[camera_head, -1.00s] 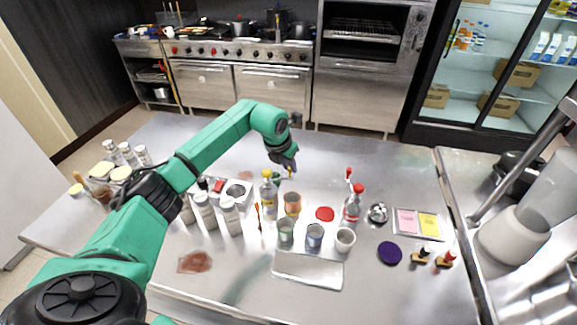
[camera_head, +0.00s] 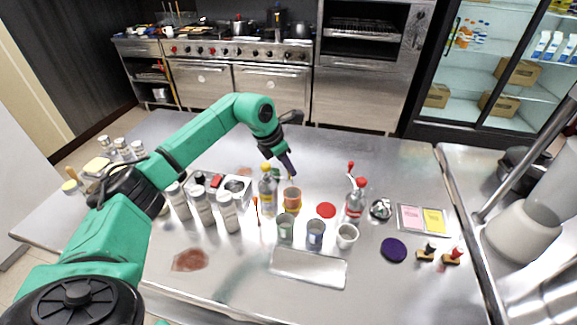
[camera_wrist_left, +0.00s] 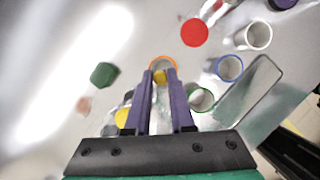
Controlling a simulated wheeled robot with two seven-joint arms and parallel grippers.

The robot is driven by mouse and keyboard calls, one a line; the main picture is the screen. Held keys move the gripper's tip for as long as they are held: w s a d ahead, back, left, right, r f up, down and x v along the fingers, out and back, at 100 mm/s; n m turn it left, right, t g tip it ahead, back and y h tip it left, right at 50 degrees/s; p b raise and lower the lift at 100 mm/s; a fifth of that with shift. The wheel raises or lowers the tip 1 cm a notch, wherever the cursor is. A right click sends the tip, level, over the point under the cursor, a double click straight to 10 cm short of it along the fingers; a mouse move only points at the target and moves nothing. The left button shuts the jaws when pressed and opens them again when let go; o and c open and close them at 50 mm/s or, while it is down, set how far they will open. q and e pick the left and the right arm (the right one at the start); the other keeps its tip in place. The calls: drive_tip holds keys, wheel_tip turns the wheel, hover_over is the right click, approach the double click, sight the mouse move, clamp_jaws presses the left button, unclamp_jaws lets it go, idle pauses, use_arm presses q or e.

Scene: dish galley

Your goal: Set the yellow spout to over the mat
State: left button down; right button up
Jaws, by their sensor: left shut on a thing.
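The bottle with the yellow top (camera_head: 268,192) stands upright left of the orange cup (camera_head: 291,199). My left gripper (camera_head: 292,174) is beside the bottle's top, above the cup's far side. A flat red disc (camera_head: 326,210) lies right of the orange cup, and a flat purple disc (camera_head: 393,250) lies farther right. I cannot tell which is the mat. My right gripper is not in view.
A red-topped pump bottle (camera_head: 355,202) stands right of the red disc. Green (camera_head: 286,230), blue-rimmed (camera_head: 315,236) and white (camera_head: 347,236) cups stand in front, behind a metal tray (camera_head: 308,268). White shakers (camera_head: 228,212) stand at left. The table's rear is clear.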

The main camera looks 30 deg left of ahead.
use_arm(q)
drive_tip(key=c, duration=0.8)
unclamp_jaws()
drive_tip(key=shift+o, duration=0.2)
drive_tip(key=shift+r, duration=0.1)
drive_tip(key=b+v, duration=0.3)
drive_tip(key=v, duration=1.1)
drive_tip(key=shift+s+r, duration=0.2)
drive_tip(key=shift+a, duration=0.1)
